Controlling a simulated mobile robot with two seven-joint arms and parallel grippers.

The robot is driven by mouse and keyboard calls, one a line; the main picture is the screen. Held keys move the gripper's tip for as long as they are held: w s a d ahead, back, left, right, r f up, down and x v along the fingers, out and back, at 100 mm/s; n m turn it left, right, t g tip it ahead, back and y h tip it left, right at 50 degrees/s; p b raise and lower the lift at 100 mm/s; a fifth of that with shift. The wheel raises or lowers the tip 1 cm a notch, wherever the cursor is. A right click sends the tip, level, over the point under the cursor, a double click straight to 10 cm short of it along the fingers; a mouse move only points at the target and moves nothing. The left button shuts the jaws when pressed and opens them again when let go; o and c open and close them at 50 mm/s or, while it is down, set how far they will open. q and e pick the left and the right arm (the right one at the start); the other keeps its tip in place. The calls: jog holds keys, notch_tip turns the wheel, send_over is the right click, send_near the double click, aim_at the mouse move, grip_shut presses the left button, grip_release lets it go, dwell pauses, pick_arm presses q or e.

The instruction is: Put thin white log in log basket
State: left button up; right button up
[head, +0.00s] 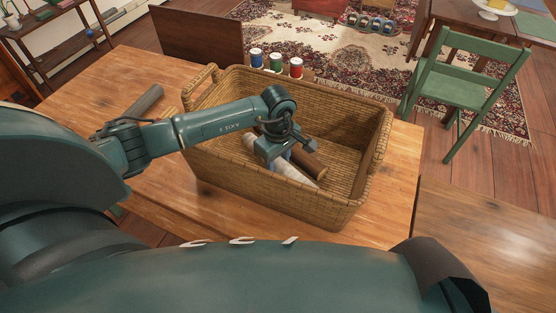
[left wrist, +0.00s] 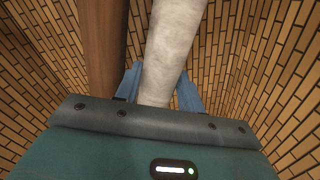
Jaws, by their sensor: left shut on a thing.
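The thin white log (head: 290,173) is inside the wicker log basket (head: 275,205), beside a brown log (head: 308,163). In the left wrist view the white log (left wrist: 174,50) runs between the two blue fingers of my left gripper (left wrist: 158,90). The brown log (left wrist: 102,45) lies just left of it, outside the fingers. In the head view my left gripper (head: 280,158) reaches down into the basket and is shut on the white log. The gripper body hides part of both logs. Whether the white log touches the basket floor I cannot tell. My right gripper is not in view.
The basket stands on a wooden table (head: 390,215). A dark grey log (head: 143,103) lies left of it. Three cans, blue (head: 256,58), green (head: 276,62) and red (head: 296,68), stand behind the basket. A green chair (head: 460,85) is at the right.

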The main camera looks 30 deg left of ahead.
aim_at(278, 159)
pick_arm(q)
jog(key=shift+f, duration=0.3)
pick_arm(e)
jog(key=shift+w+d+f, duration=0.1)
pick_arm(q)
jog(key=o, duration=0.9)
jog(key=shift+c, duration=0.2)
jog(key=shift+r, duration=0.25)
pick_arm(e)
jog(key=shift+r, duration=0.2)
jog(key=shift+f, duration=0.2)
pick_arm(q)
notch_tip(278, 159, up, 12)
jog(key=shift+f, duration=0.15)
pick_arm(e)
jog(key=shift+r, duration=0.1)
